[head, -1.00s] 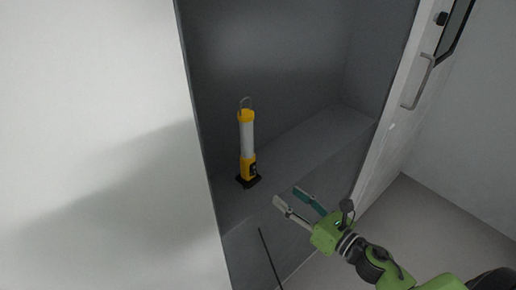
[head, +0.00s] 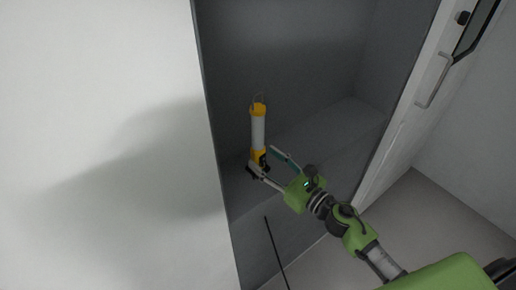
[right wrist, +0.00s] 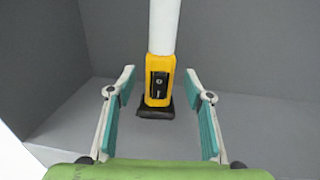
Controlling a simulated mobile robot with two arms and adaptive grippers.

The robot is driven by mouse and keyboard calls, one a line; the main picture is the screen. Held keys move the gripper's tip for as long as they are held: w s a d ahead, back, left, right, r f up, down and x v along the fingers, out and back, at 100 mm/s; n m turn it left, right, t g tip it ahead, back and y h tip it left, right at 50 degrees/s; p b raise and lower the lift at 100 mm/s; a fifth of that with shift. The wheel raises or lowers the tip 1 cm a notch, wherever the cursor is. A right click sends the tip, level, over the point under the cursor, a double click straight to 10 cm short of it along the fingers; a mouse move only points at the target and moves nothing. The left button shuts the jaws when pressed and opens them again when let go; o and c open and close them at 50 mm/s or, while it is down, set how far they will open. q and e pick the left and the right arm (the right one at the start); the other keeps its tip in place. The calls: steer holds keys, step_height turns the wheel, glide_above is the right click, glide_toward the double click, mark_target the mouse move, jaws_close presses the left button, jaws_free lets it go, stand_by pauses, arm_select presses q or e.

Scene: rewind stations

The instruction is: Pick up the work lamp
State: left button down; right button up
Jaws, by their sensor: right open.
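The work lamp (head: 258,131) stands upright on a grey ledge inside a dark recess. It has a white tube, a yellow cap with a wire hook, a yellow lower body and a black base. My right gripper (head: 264,160) is open at the lamp's lower body in the head view. In the right wrist view the lamp's yellow lower body (right wrist: 160,80) is centred just beyond the gap of the open right gripper (right wrist: 160,95), and no finger visibly presses on it. The lamp's top is out of that view. My left gripper is not in view.
The grey ledge (head: 320,140) is otherwise bare. A white wall (head: 100,100) borders the recess on the left. A white door with a handle (head: 434,80) stands open on the right. A thin dark rod (head: 276,252) shows below the ledge.

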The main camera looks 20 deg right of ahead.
steer(key=p+x, duration=0.1)
steer(key=x, duration=0.3)
steer(key=shift+s, duration=0.1)
jaws_close()
steer(key=shift+r, duration=0.1)
steer(key=shift+r, duration=0.1)
